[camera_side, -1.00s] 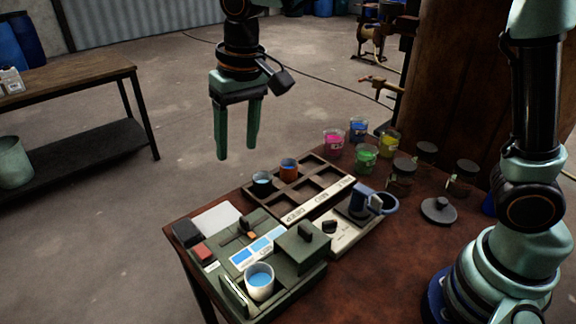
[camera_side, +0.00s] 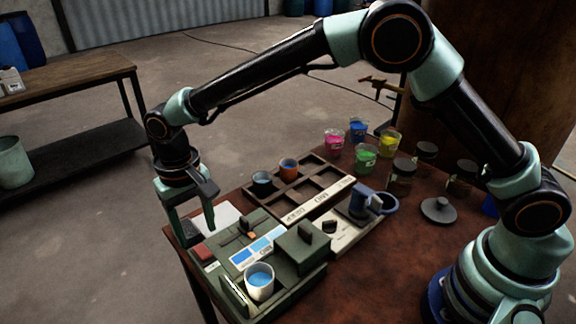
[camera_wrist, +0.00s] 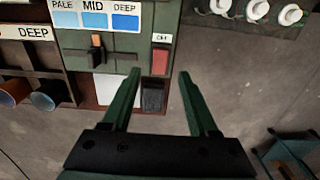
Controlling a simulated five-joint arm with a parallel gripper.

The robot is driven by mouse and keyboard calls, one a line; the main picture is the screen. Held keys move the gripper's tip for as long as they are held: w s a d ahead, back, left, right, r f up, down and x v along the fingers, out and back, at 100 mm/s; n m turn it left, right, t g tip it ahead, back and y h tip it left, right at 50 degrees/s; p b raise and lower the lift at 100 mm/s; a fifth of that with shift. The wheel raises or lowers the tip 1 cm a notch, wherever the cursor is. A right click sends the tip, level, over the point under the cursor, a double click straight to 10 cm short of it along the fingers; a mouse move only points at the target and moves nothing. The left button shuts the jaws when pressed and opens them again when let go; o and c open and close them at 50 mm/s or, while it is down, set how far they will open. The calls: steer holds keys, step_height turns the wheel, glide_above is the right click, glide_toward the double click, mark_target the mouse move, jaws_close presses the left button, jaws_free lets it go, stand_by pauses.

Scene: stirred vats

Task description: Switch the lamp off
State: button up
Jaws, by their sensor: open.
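The green station (camera_side: 290,270) stands at the table's left corner. At its outer end are a red block (camera_side: 203,253) and a black block (camera_side: 190,229) beside it. In the wrist view the red block (camera_wrist: 161,61) lies by an "OFF" label (camera_wrist: 162,37), with the black block (camera_wrist: 153,96) nearer my gripper. A pale flat plate (camera_side: 219,217), perhaps the lamp panel, lies beside them. My gripper (camera_side: 195,238) is open and points down over this end. In the wrist view its fingers (camera_wrist: 159,74) stand either side of the blocks, holding nothing. Contact cannot be told.
A white cup of blue liquid (camera_side: 260,286) stands on the station. A small orange-tipped lever (camera_side: 249,232) and a green box with a handle (camera_side: 302,247) are close by. A wooden rack (camera_side: 311,191) holds two cups. Several coloured beakers (camera_side: 366,158) stand behind.

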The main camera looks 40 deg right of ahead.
mark_target(202, 251)
steer(key=shift+f, duration=2.4)
